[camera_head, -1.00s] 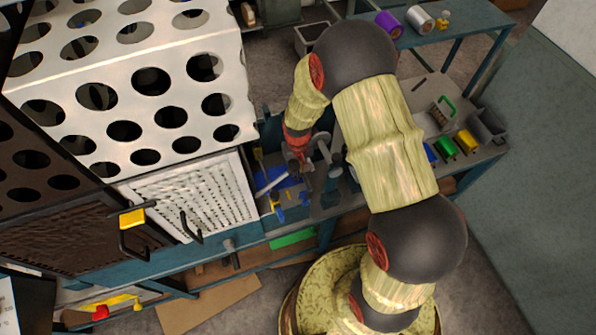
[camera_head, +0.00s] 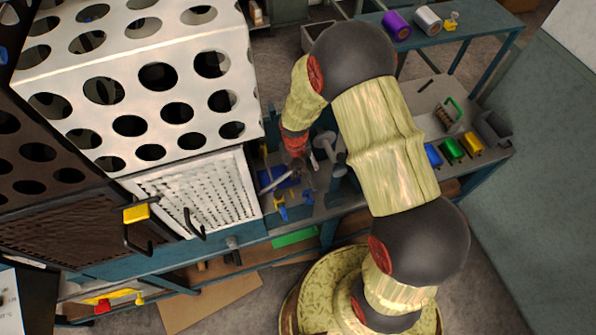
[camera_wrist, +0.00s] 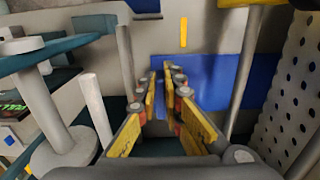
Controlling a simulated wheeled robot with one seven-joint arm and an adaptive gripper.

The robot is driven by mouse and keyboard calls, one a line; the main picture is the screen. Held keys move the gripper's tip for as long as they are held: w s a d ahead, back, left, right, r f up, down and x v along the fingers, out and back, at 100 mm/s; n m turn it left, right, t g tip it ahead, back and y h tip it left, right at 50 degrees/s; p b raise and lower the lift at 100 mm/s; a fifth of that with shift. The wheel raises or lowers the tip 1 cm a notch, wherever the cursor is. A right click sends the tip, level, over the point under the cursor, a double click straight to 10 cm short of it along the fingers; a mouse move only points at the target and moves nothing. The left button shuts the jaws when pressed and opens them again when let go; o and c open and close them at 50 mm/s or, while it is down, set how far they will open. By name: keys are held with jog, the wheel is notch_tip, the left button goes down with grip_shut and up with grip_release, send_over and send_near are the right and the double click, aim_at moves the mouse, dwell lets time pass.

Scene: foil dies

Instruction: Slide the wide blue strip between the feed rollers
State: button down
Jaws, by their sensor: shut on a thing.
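In the wrist view, my gripper (camera_wrist: 168,72) has its yellow fingers closed close together, with their tips at the edge of a wide flat blue strip (camera_wrist: 212,80). The strip runs to the right from the fingertips, behind the right finger and a grey post. In the head view, blue (camera_head: 284,178) shows just left of my gripper (camera_head: 308,164), among grey metal parts on the bench. The grip itself is small and partly hidden there. I cannot make out for certain which grey cylinders are the feed rollers, or whether the strip touches them.
Grey posts (camera_wrist: 243,70) and a round-footed grey stand (camera_wrist: 62,150) rise close around my gripper. A white perforated panel (camera_head: 196,193) stands to its left. Blue, green (camera_head: 452,149) and yellow bins sit on the bench at right. A purple roll (camera_head: 397,25) lies on the back table.

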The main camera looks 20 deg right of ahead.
aim_at(284, 182)
jog(key=shift+a, duration=2.25)
dwell(0.9)
jog(key=c, duration=1.8)
grip_release()
jog(key=shift+c, duration=0.2)
